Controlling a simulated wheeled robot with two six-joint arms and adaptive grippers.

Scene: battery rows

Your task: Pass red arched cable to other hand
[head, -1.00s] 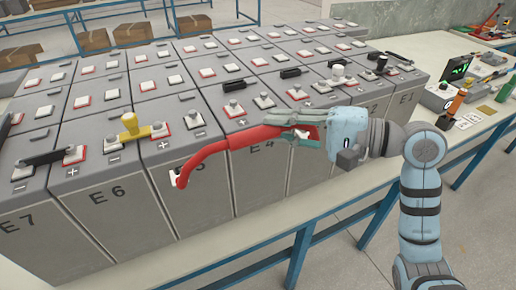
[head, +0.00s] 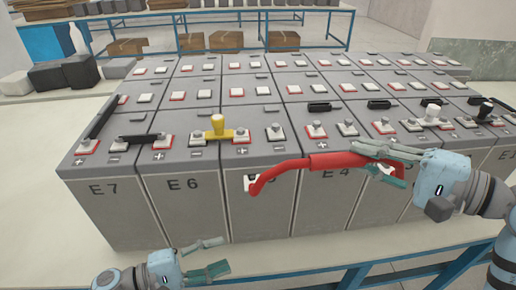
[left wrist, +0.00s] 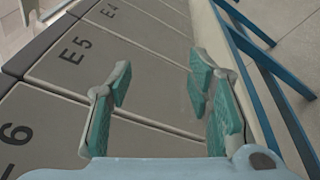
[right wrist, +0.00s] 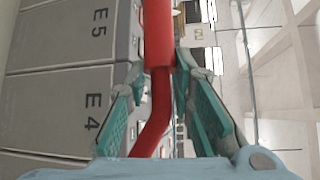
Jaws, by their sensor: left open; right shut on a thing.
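The red arched cable (head: 290,166) is held in the air in front of the battery fronts, its thicker sleeve toward the right and its bent end pointing left and down. My right gripper (head: 393,165) is shut on the cable near its right end. In the right wrist view the red cable (right wrist: 158,60) runs between the fingers (right wrist: 158,95). My left gripper (head: 215,257) is open and empty, low and to the left of the cable, in front of the batteries. In the left wrist view its fingers (left wrist: 163,105) are spread with nothing between them; the cable does not show there.
Rows of grey batteries (head: 185,195) marked E7, E6 and E4 fill the bench. A yellow-handled tool (head: 219,128) stands on top, with black links (head: 139,139) on some terminals. A blue bench rail (head: 350,268) runs along the front. Boxes (head: 226,40) lie behind.

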